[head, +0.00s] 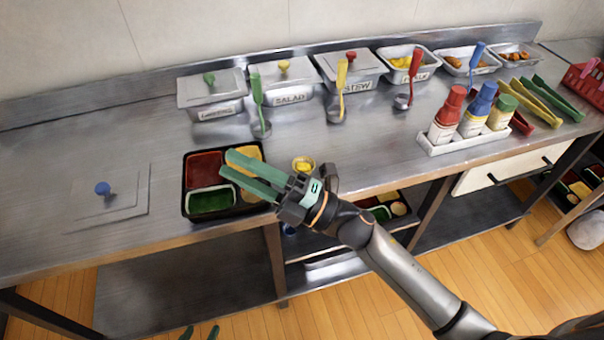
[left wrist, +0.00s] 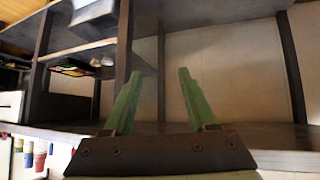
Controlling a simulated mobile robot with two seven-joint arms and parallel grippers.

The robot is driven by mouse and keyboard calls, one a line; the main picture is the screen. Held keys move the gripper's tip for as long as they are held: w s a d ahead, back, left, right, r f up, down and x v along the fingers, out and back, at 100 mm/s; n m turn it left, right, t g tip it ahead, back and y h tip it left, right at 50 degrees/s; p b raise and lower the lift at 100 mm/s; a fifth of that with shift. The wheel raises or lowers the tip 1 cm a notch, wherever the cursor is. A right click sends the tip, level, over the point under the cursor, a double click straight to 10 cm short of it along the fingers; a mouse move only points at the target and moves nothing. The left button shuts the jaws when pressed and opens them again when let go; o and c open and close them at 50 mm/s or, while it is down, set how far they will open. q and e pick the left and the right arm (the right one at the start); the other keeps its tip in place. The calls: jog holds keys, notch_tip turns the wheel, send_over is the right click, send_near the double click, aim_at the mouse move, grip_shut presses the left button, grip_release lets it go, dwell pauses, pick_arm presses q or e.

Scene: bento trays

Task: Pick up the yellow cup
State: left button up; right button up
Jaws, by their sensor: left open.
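A small yellow cup (head: 303,164) stands on the steel counter near its front edge, just right of the black bento tray (head: 187,188). My right gripper (head: 225,161) is over the tray, its green fingers parted and nothing seen between them. Its wrist is just in front of the cup and may hide its lower part.
Lidded and open food pans (head: 215,112) with ladles line the counter's back. A white bottle rack (head: 430,146) stands to the right, with tongs beyond. A lid with a blue knob (head: 102,189) is at left. Shelves with trays (head: 398,208) are under the counter.

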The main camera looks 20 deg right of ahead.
jog(key=s+a+r+n+g+y+b, duration=0.1)
jog(key=s+a+n+g, duration=0.4)
jog(key=n+g, duration=0.75)
jog(key=n+t+h+b, duration=0.3)
jog(key=n+t+h, duration=0.2)
jog(key=n+h, duration=1.15)
send_near(308, 171)
jog(key=a+m+h, duration=0.1)
jog(key=w+a+f+m+h, duration=0.1)
jog(key=a+f+m+h, duration=0.1)
jog(key=shift+w+a+m+h+b, duration=0.3)
jog(key=shift+m+h+b, duration=0.05)
jog(key=shift+m, duration=0.05)
jog(key=shift+s+x, duration=0.1)
jog(key=shift+x, duration=1.3)
jog(key=shift+s+x, duration=0.15)
jog(key=shift+x, duration=1.25)
jog(key=shift+d, duration=0.15)
